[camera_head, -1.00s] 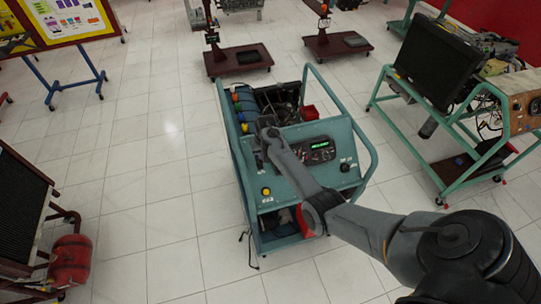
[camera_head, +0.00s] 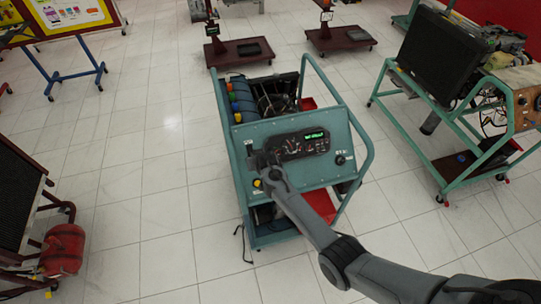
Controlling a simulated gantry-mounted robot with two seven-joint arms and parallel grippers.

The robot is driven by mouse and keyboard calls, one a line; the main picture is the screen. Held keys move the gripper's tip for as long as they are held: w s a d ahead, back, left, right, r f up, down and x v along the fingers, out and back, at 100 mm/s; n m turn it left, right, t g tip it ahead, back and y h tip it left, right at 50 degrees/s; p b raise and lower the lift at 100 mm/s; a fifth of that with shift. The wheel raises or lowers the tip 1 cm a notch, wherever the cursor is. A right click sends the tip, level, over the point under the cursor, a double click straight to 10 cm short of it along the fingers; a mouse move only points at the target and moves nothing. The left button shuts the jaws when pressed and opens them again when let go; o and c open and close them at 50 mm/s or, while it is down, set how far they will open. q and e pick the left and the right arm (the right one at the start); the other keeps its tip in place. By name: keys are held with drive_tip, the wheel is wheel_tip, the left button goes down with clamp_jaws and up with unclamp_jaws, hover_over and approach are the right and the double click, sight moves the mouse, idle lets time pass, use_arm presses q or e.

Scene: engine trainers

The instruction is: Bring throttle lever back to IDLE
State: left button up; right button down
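The teal engine trainer (camera_head: 335,176) stands in the middle of the view with a sloped control panel facing me. A dark gauge cluster with a lit green display (camera_head: 314,135) sits on the panel. My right arm reaches in from the lower right. Its gripper (camera_head: 259,160) is over the left part of the panel, just left of the gauges. I cannot make out the throttle lever; the gripper and wrist cover that part of the panel. The fingers are too small and dark to tell open from shut, or whether they touch anything. My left gripper is not in view.
A yellow button (camera_head: 257,183) is at the panel's lower left and a black knob (camera_head: 340,160) at its right. Teal frame rails rise at the trainer's sides. Another trainer with a monitor (camera_head: 434,52) stands right, and a red tank (camera_head: 63,249) left. Tiled floor between is clear.

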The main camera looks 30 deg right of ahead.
drive_tip(key=shift+s+a+f, duration=0.1)
drive_tip(key=shift+s+f, duration=0.1)
drive_tip(key=shift+f, duration=0.2)
drive_tip(key=shift+r, duration=0.1)
idle(0.3)
